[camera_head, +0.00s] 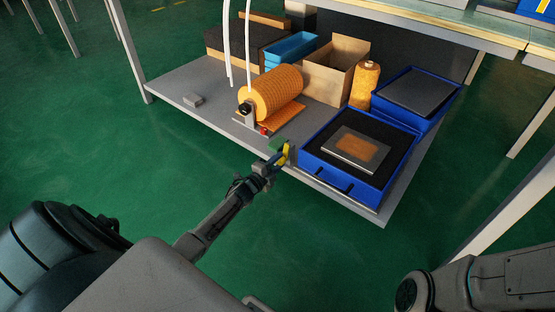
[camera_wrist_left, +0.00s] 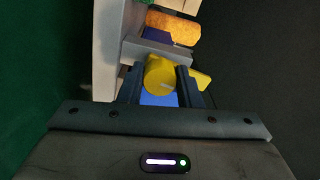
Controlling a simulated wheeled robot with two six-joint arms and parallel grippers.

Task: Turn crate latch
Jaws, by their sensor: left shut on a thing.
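A yellow latch knob (camera_wrist_left: 160,75) sits between the fingers of my left gripper (camera_wrist_left: 160,88) in the left wrist view, with a pale line on its face. The gripper is shut on it. In the head view the yellow latch (camera_head: 287,152) shows just past my left gripper (camera_head: 277,161), at the front edge of the shelf. It is beside the left corner of a blue crate (camera_head: 327,180) that has dark foam and a grey plate with an orange patch inside. The fingers partly hide the latch. My right gripper is out of view.
A second blue crate (camera_head: 432,112), a cardboard box (camera_head: 327,85) and an orange spool (camera_head: 365,84) stand farther back. The green floor (camera_head: 110,150) before the shelf is clear.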

